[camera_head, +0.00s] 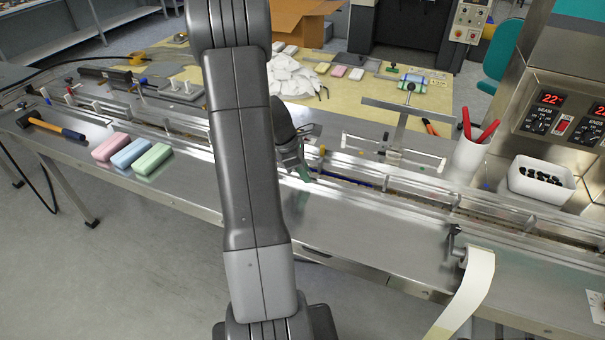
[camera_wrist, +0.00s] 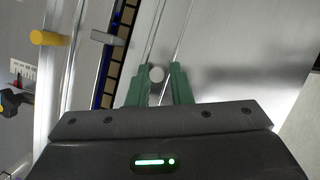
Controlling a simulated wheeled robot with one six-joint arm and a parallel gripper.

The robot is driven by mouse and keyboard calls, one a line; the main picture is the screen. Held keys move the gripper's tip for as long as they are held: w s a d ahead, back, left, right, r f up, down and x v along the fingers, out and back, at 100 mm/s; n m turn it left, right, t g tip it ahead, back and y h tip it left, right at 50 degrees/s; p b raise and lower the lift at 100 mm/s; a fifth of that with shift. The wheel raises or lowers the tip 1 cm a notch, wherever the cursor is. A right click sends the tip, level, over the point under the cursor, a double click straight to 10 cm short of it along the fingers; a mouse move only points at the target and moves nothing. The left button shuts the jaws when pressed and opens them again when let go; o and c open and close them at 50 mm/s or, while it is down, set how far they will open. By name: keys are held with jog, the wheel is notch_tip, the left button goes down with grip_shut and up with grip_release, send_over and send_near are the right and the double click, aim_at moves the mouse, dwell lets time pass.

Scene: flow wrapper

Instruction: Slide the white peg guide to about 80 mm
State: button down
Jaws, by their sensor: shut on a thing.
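In the wrist view, the white peg guide (camera_wrist: 156,74) shows as a small round pale end between the two green fingertips of my gripper (camera_wrist: 157,80). My gripper is shut on it. Thin parallel metal rails run up the picture just beyond the peg. In the head view my gripper (camera_head: 304,173) is low over the infeed channel at the middle of the machine, and the peg there is hidden behind my arm and fingers. A scale with small marks (camera_wrist: 22,69) lies at the left of the wrist view, too small to read.
A yellow knob (camera_wrist: 45,37) and a grey peg (camera_wrist: 103,37) stand left of my fingers. Pink, blue (camera_head: 131,153) and green packs and a hammer (camera_head: 50,126) lie on the left bench. A white bin (camera_head: 540,184) and red-handled tools in a cup (camera_head: 468,160) stand right.

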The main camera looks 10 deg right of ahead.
jog(key=c, duration=1.4)
grip_release()
jog(key=shift+c, duration=0.2)
jog(key=v, duration=1.3)
jog(key=shift+r+b, duration=0.3)
jog(key=shift+r, duration=0.1)
jog(key=shift+w, duration=0.1)
